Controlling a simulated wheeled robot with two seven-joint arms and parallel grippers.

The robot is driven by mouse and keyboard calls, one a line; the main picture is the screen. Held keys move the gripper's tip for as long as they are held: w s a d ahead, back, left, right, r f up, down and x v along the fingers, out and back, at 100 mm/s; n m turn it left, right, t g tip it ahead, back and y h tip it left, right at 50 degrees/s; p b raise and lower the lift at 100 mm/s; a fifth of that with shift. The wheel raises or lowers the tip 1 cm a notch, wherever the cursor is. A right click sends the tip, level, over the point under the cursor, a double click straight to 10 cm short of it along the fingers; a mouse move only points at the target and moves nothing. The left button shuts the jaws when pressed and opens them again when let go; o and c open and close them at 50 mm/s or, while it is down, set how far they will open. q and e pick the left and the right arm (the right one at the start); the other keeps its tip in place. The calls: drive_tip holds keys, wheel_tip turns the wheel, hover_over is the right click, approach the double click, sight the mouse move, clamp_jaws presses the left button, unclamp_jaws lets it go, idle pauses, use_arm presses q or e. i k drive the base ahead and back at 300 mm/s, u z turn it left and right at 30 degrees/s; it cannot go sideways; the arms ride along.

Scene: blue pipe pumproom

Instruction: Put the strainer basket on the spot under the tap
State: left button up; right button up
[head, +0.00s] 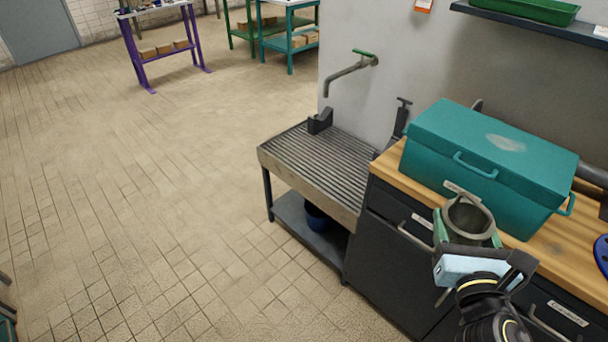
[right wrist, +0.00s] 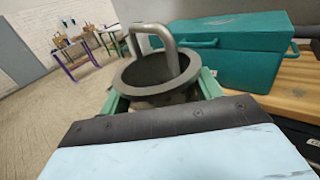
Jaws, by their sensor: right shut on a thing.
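The strainer basket (head: 468,217) is a grey, round, open-topped cup with an arched handle. My right gripper (head: 467,236) is shut on it and holds it by the front edge of the wooden counter. In the right wrist view the basket (right wrist: 158,75) sits between the green fingers (right wrist: 162,95), with its handle up. The tap (head: 352,72) is a grey wall spout with a green lever. Below it is a grey ribbed draining table (head: 318,160), its slatted top mostly bare. The basket is to the right of this table, apart from it. My left gripper is not in view.
A large teal box (head: 490,160) stands on the wooden counter (head: 540,248), close behind the basket. A small dark block (head: 320,121) sits at the draining table's back left corner. A blue bucket (head: 317,217) is on its lower shelf. The tiled floor at left is clear.

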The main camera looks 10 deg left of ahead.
sight(322, 163)
drive_tip(key=u, duration=1.45)
drive_tip(key=i, duration=1.7)
drive_tip(key=z, duration=1)
drive_tip(key=i, duration=0.6)
drive_tip(key=z, duration=0.6)
